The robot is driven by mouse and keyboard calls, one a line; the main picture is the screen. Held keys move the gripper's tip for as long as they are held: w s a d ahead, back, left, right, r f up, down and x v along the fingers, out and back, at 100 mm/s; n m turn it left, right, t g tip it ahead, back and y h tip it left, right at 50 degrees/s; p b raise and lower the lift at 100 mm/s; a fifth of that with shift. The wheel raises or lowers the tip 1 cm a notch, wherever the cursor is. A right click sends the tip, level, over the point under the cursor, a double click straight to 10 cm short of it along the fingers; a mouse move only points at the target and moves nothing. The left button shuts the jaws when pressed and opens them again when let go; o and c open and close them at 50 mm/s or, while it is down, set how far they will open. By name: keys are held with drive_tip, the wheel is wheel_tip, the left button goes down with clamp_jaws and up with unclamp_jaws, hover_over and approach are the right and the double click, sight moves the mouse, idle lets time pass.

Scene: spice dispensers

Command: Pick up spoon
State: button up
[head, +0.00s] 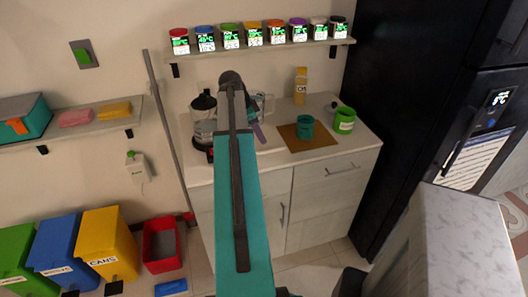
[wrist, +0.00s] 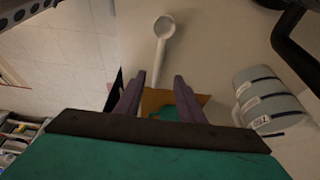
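In the wrist view a white spoon (wrist: 164,28) has its round bowl at the top and its handle running down toward my gripper. My gripper (wrist: 159,79) is open, with its two purple fingers apart. The lower handle shows in line with the gap between the fingertips. I cannot tell how much height separates them, and I see no contact. The handle's lower end lies near the brown board. I cannot make out the spoon there.
A teal cup (head: 305,122) stands on the brown board (head: 296,143), with a green jar (head: 344,122) to its right. A clear measuring jug (wrist: 268,98) stands close right of my gripper. A dark-lidded blender (head: 203,118) is left of the arm. A spice shelf (head: 262,47) hangs above.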

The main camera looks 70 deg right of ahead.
sight(265, 152)
drive_tip(key=shift+x, duration=1.2)
drive_tip(key=shift+f, duration=0.1)
drive_tip(key=shift+s+p+x, duration=0.25)
drive_tip(key=shift+p+x, duration=0.9)
drive_tip(key=shift+x, duration=1.3)
clamp_jaws()
